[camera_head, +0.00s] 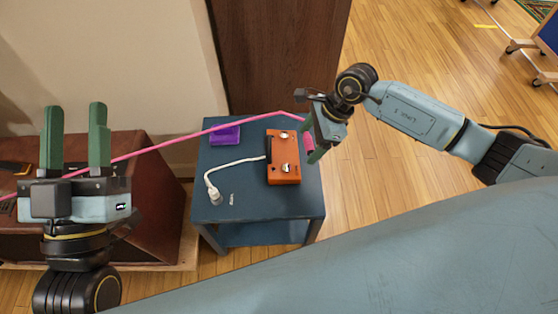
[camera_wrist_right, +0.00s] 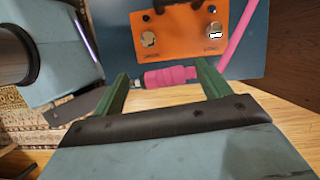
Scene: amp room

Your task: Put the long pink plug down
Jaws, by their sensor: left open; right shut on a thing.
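The long pink plug (camera_wrist_right: 172,76) lies crosswise between the green fingers of my right gripper (camera_wrist_right: 164,76), which is shut on it. A metal tip shows at the plug's left end in the right wrist view. In the head view the plug (camera_head: 309,141) is partly hidden by my right gripper (camera_head: 311,140), at the right edge of the blue side table (camera_head: 215,150), right of the orange pedal (camera_head: 283,172). Its pink cable (camera_head: 200,133) runs left past my left gripper (camera_head: 75,110), which is open with fingers pointing up, over the brown cabinet.
A purple box (camera_head: 225,134) sits at the back left of the table. A white cable with a plug (camera_head: 214,194) joins the orange pedal's left side. The table's front has bare room. Wooden floor (camera_head: 400,50) lies to the right, and a brown cabinet (camera_head: 150,180) stands left.

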